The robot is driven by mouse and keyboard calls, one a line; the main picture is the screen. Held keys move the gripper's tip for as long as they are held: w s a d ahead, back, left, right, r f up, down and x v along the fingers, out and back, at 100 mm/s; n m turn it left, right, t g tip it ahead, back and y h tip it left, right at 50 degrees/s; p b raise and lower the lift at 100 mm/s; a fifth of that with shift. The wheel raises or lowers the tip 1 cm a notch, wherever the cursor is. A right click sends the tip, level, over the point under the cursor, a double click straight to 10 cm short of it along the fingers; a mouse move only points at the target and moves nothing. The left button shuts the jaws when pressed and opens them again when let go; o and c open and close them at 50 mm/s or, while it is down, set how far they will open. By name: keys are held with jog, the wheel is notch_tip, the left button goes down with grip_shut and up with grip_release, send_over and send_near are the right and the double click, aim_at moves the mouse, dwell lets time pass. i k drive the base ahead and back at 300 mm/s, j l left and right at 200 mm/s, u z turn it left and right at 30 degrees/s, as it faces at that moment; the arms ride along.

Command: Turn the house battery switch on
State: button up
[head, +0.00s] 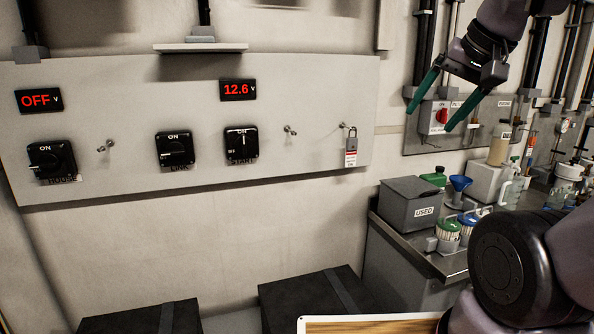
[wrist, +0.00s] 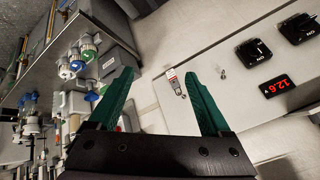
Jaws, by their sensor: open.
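The house battery switch (head: 52,160) is a black square unit with a rotary knob at the far left of the pale wall panel in the head view. Its knob points sideways to the left, away from the ON mark at its top. The red display (head: 39,100) above it reads OFF. The house switch does not show in the wrist view. My gripper (head: 428,118) is open and empty at the upper right of the head view, far to the right of the switch. Its green fingers also show in the wrist view (wrist: 159,74), with nothing between them.
Two similar switches, one in the middle (head: 174,148) and one marked START (head: 241,144), sit right of the house switch. A display (head: 238,90) reads 12.6. A tagged padlock (head: 351,150) hangs at the panel's right. A cluttered counter with a grey USED box (head: 410,203) stands right.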

aim_at(47, 162)
jog(key=u, duration=1.8)
